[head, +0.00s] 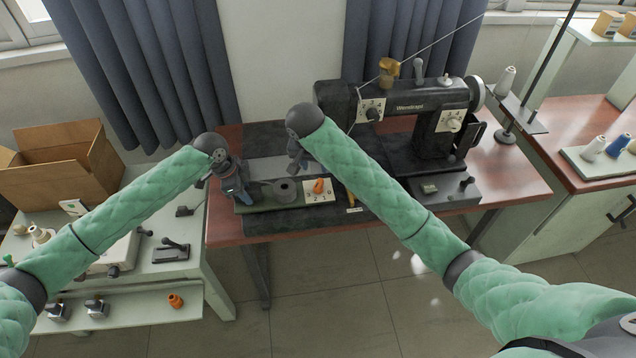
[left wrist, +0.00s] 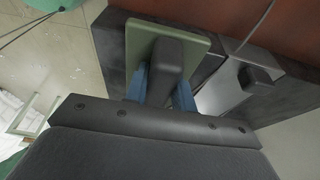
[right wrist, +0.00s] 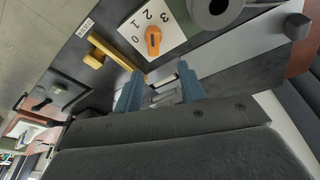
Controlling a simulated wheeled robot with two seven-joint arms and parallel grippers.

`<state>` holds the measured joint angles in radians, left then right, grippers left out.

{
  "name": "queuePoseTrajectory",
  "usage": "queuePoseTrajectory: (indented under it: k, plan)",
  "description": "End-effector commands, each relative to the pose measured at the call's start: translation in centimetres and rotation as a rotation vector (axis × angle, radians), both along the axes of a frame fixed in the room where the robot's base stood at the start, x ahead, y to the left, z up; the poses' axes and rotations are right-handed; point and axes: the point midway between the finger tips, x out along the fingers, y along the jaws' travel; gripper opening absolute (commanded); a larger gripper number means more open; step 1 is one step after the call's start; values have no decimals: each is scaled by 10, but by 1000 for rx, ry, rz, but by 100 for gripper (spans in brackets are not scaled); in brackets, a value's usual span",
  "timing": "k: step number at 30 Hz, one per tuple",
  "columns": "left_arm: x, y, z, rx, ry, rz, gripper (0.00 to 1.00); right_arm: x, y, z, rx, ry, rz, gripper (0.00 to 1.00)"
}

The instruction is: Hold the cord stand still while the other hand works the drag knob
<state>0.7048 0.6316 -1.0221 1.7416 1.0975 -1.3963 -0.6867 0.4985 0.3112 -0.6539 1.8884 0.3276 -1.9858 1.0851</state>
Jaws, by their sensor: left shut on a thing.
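The cord stand has a green base (head: 268,206) lying on the sewing table, with a dark spool (head: 284,190) on it. Beside the spool, the drag knob (head: 319,186) is orange and sits on a white numbered plate; it also shows in the right wrist view (right wrist: 153,38). My left gripper (head: 241,194) is shut on the dark upright block (left wrist: 167,58) at the stand's left end. My right gripper (head: 298,165) is open and empty, above the table behind the knob. Its blue fingers are apart and do not touch the knob.
A black sewing machine (head: 415,108) stands to the right, with a cord running up past it. A yellow-handled tool (right wrist: 95,58) lies near the numbered plate. A cardboard box (head: 58,170) and a pale bench (head: 185,285) are at the left.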

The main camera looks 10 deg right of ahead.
Motion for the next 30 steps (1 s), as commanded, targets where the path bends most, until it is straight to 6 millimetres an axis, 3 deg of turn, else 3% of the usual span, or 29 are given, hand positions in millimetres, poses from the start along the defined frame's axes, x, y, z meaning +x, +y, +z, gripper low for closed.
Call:
queuePoseTrajectory:
  k: [15, 30]
  plan:
    - [0, 1, -2, 2, 2, 0, 5, -7, 32, 17, -212, 78, 943, 40]
    - [0, 1, -2, 2, 2, 0, 5, -5, 30, 21, -426, 195, 1777, 40]
